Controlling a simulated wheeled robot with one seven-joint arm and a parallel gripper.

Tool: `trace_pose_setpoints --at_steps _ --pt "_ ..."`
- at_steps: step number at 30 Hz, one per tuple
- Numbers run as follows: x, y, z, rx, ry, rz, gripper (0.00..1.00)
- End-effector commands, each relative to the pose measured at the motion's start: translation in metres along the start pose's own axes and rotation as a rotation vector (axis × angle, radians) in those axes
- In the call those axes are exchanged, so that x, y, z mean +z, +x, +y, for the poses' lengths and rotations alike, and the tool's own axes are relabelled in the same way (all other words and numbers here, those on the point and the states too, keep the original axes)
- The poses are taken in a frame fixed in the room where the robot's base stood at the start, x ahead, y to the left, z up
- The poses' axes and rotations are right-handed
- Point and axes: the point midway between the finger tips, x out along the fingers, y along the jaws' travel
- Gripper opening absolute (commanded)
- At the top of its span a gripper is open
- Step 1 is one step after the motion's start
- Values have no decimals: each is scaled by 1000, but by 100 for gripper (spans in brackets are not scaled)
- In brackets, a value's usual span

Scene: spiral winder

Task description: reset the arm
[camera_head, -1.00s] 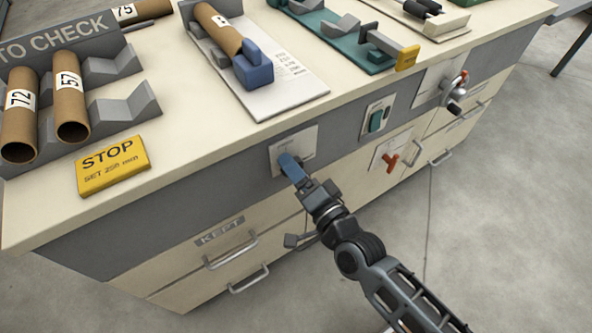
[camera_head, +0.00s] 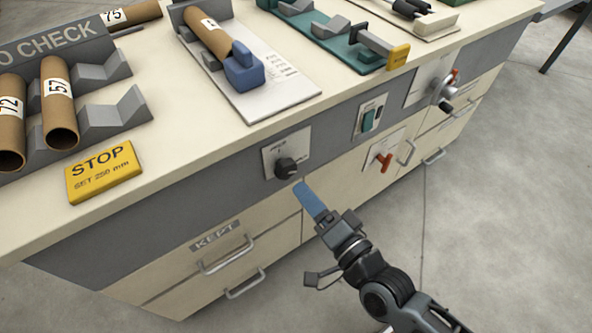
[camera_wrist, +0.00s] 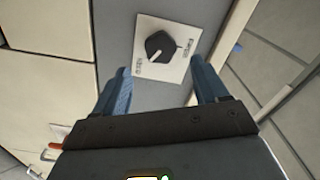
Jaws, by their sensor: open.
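My gripper (camera_head: 308,200) is in front of the bench's front panel, just below and to the right of a black rotary knob (camera_head: 287,167) on a pale square plate. In the wrist view the two blue fingers of my gripper (camera_wrist: 160,90) are spread apart with nothing between them. The black knob (camera_wrist: 160,45) shows ahead of and between the fingertips, apart from them. Its white pointer line points toward the lower left of the plate in that view. The small plate lettering is too blurred to read.
To the right on the panel are a green switch (camera_head: 368,120), a red handle (camera_head: 382,161) and a crank (camera_head: 443,90). Drawers with bar handles (camera_head: 228,256) lie below. On the benchtop are cardboard tubes (camera_head: 58,105), a yellow STOP block (camera_head: 103,171) and a blue-ended fixture (camera_head: 243,68).

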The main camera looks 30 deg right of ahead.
Motion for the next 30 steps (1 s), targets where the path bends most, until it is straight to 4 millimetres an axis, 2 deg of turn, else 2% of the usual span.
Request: trace_pose_setpoints --at_steps 7,11,17,24,30 --pt "-1 -2 0 2 -7 -1 73" --pt "-6 -24 -4 17 -80 -9 73" --pt "-22 -98 -28 64 -355 -50 73" --pt "-44 -183 -78 115 -722 -122 73" --pt "-60 -233 -126 145 -988 -190 73"
